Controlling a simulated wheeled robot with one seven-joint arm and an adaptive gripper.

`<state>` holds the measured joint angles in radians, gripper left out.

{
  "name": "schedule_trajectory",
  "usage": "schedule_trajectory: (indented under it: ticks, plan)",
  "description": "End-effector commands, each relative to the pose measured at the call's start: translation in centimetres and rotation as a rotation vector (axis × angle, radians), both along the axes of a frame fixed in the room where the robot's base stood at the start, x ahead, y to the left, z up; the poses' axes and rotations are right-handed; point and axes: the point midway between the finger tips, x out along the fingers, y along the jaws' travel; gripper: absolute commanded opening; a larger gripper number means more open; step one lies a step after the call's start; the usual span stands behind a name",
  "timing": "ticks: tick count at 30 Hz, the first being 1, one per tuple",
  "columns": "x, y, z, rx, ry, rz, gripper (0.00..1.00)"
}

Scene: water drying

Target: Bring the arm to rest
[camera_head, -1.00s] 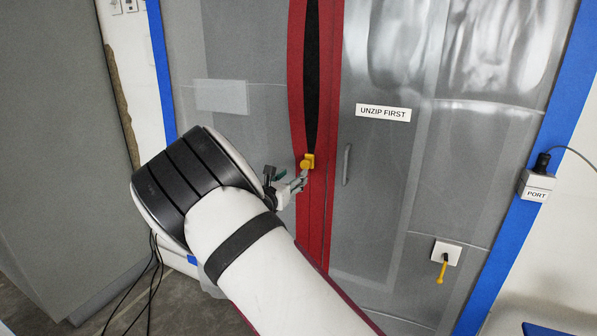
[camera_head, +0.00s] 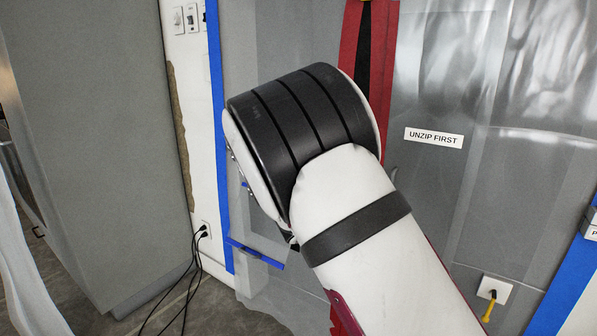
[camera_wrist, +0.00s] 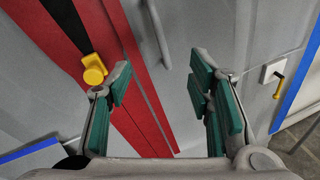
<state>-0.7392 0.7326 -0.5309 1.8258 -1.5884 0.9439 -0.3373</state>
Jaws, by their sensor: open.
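My gripper (camera_wrist: 160,88) shows in the wrist view with its green-padded fingers apart and nothing between them. The yellow zipper pull (camera_wrist: 93,70) sits on the red zipper strip (camera_wrist: 60,30), up and left of the left finger; the gripper is not holding it. In the head view my white and black arm covers the middle of the picture and hides the gripper and the zipper pull. The upper part of the red strip (camera_head: 386,60) shows above my arm, with a dark opening in it.
A grey plastic sheet wall (camera_head: 440,80) with an "UNZIP FIRST" label (camera_head: 434,138) stands in front. A yellow-handled switch (camera_head: 489,307) is at lower right. A grey cabinet (camera_head: 95,120) stands at the left, with black cables (camera_head: 190,270) beside it on the floor.

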Motion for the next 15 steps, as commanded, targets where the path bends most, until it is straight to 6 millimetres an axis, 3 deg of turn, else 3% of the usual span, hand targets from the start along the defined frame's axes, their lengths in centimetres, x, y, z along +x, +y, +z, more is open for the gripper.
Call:
schedule_trajectory:
  ticks: [1, 6, 10, 15]
  plan:
    - [-2.0, -2.3, 1.6, 0.092, -0.027, -0.075, 0.47]
    - [-8.9, -7.2, 4.0, 0.383, -0.110, -0.308, 0.47]
    - [-14.5, -9.4, 5.5, 0.596, -0.178, -0.473, 0.47]
    - [-21.7, -10.5, 7.4, 0.860, -0.269, -0.673, 0.47]
